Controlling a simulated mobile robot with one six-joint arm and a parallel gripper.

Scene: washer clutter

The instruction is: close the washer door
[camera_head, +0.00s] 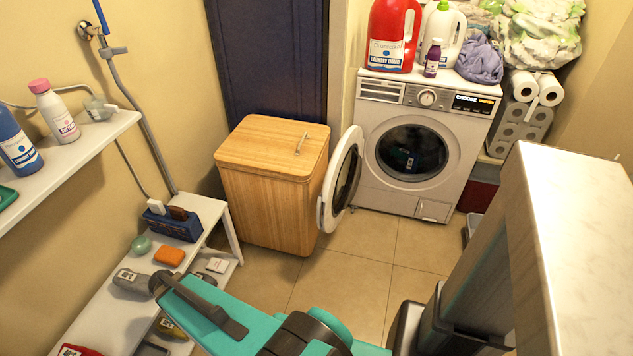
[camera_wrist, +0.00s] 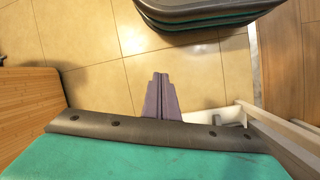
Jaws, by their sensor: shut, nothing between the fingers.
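The washer (camera_head: 419,150) stands against the back wall with its round opening (camera_head: 411,151) uncovered. Its round door (camera_head: 345,180), with a white rim and dark glass, is open. It is swung out from the left side of the opening, close beside the wooden hamper. My gripper (camera_wrist: 160,82) shows in the wrist view with its grey fingers together over the tiled floor and nothing between them. The washer and its door are not in the wrist view.
The wooden hamper (camera_head: 262,200) stands left of the door; a wooden surface also shows in the wrist view (camera_wrist: 28,110). A low white bench (camera_head: 92,310) with several items is at left. Bottles (camera_head: 393,35) stand on the washer. Tiled floor (camera_head: 350,262) before the washer is clear.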

